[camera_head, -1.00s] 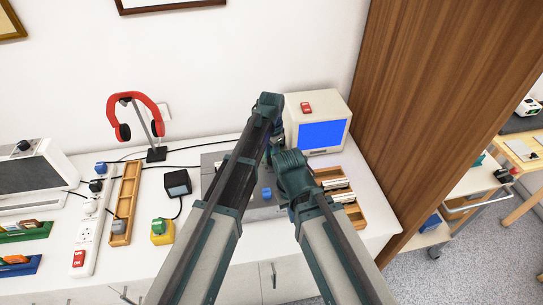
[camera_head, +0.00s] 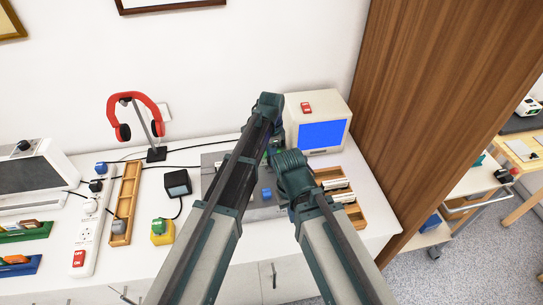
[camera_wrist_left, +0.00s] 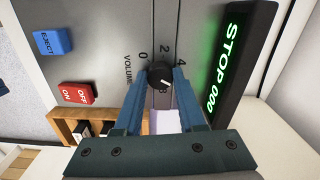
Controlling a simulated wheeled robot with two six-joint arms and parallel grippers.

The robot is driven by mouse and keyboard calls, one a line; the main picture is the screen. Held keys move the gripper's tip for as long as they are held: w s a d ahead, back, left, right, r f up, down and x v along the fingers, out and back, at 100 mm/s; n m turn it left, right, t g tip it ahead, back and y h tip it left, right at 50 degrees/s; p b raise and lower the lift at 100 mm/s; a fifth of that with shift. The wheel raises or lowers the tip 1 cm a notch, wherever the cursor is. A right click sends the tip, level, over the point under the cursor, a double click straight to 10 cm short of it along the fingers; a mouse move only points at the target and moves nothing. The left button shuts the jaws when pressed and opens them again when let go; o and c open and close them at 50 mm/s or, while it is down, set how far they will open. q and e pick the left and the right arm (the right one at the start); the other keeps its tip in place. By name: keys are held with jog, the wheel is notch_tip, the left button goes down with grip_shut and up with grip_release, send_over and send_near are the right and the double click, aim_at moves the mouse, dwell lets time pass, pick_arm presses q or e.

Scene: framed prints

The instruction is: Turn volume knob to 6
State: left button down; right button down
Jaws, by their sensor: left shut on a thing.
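The black volume knob (camera_wrist_left: 159,76) sits on the grey panel (camera_wrist_left: 100,40) of a player, with printed numbers 0, 2 and 4 around its upper side. Its white mark points toward the lower right in the left wrist view. The blue fingers of my left gripper (camera_wrist_left: 160,88) are shut on the knob, one on each side. In the head view the grey player (camera_head: 258,212) is largely covered by my arms, and the knob is hidden.
The panel has a blue EJECT button (camera_wrist_left: 53,41), a red ON/OFF switch (camera_wrist_left: 77,94) and a green-lit STOP 000 display (camera_wrist_left: 222,65). A blue-screen monitor (camera_head: 322,135) stands behind right, a wooden tray (camera_head: 352,213) right, a black box (camera_head: 177,183) left.

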pick_arm(q)
jog(key=c, duration=0.5)
grip_release()
notch_tip(320, 180, up, 14)
jog(key=p, duration=1.3)
jog(key=shift+p, duration=0.4)
jog(key=shift+f, duration=0.1)
